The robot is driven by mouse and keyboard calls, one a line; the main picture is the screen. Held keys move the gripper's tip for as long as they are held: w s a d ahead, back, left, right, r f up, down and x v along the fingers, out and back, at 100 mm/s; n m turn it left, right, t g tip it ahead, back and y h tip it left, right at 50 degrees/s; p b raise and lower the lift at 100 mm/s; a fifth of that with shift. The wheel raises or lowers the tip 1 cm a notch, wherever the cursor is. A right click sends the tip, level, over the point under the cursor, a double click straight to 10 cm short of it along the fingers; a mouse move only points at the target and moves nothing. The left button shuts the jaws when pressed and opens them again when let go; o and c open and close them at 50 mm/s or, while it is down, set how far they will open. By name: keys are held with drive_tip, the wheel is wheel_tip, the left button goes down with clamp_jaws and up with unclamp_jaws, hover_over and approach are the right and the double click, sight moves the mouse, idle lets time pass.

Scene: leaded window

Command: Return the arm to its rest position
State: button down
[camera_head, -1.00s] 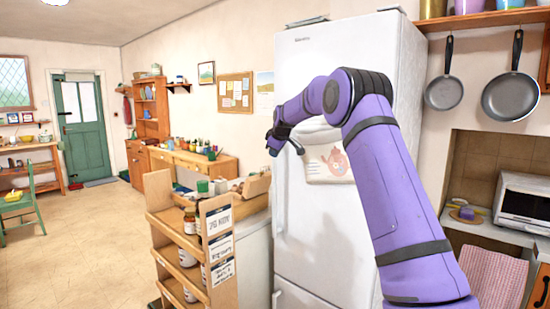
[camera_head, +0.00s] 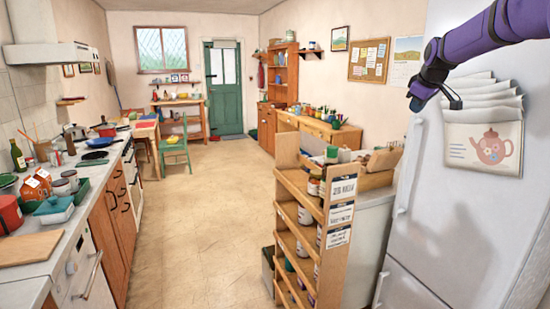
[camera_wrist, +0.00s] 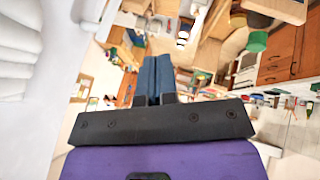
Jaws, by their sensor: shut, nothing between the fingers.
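My purple arm reaches in from the upper right of the head view, in front of the white fridge (camera_head: 430,235). My gripper (camera_head: 412,106) hangs at its end, left of the papers held on the fridge door. In the wrist view my gripper (camera_wrist: 154,75) shows its two dark blue fingers pressed together with nothing between them. The fridge's pale front fills the left side of the wrist view.
A wooden rack (camera_head: 318,225) with jars stands left of the fridge. The floor (camera_head: 195,215) is open in the middle, up to a green door (camera_head: 224,90). A counter (camera_head: 50,250) with a stove and clutter runs along the left.

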drive_tip(key=s+a+r+m, duration=0.2)
drive_tip(key=s+a, duration=0.3)
drive_tip(key=s, duration=0.7)
drive_tip(key=s+a+r+m, duration=0.1)
drive_tip(key=s+a+r, duration=0.1)
drive_tip(key=s+a, duration=0.65)
drive_tip(key=s+f+m, duration=0.1)
drive_tip(key=s+f, duration=0.2)
drive_tip(key=s, duration=0.6)
drive_tip(key=s+a+f+m+g, duration=0.1)
drive_tip(key=s+f, duration=0.3)
drive_tip(key=s, duration=0.6)
drive_tip(key=s+f+m, duration=0.1)
drive_tip(key=s+f, duration=0.3)
drive_tip(key=s, duration=0.6)
drive_tip(key=shift+a+f+m+g+y, duration=0.2)
drive_tip(key=shift+a+m+g+y, duration=0.2)
